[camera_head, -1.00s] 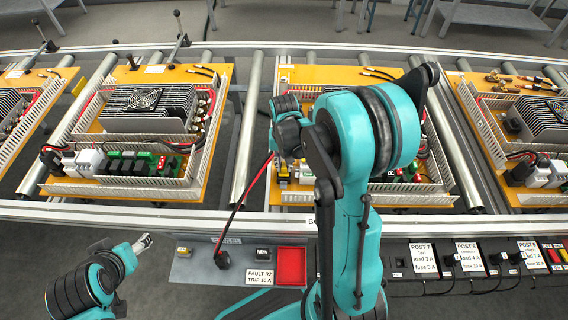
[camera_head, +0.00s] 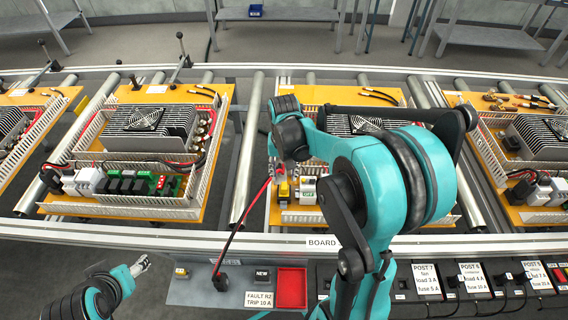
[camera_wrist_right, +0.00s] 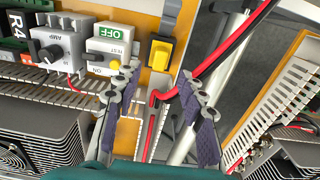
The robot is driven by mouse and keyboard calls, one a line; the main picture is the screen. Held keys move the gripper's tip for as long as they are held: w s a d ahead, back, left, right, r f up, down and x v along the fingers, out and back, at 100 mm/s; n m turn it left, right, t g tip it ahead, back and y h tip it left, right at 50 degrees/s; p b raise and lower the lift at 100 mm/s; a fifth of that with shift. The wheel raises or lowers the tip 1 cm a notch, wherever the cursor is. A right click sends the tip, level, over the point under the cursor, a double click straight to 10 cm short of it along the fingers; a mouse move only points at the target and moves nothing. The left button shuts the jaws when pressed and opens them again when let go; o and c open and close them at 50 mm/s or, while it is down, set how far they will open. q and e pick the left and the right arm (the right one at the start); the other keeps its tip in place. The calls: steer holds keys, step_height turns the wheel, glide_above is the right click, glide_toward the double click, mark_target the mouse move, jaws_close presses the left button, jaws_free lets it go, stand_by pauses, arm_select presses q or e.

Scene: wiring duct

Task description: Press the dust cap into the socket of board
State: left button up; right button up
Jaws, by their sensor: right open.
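The middle board (camera_head: 300,95) is an orange panel on the roller conveyor. A yellow part (camera_head: 283,189) stands at its front left corner; it also shows in the right wrist view (camera_wrist_right: 160,53), just beyond the fingertips. I cannot tell whether this is the socket or the dust cap. My right gripper (camera_wrist_right: 163,95) is open above that corner, its fingers apart. A red lead (camera_wrist_right: 205,68) passes between or behind the fingers; I cannot tell if it touches them. My left gripper (camera_head: 140,266) is low at the left, off the boards; its jaws are too small to read.
A shelf in front carries a red tray (camera_head: 291,288), a small yellow-topped part (camera_head: 182,272) and a "NEW" block (camera_head: 262,274). A white slotted duct (camera_wrist_right: 280,95) and a white switch module (camera_wrist_right: 113,48) flank the right gripper. Other boards (camera_head: 150,95) stand alongside.

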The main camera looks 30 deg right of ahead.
mark_target(283, 186)
steer(key=shift+r, duration=2.65)
steer(key=s+a+r+n+t, duration=0.2)
steer(key=s+a+n+t, duration=0.4)
steer(key=s+a, duration=0.4)
steer(key=shift+s+a+r+t, duration=0.25)
steer(key=shift+s+a+t, duration=0.05)
steer(key=shift+s+t, duration=0.2)
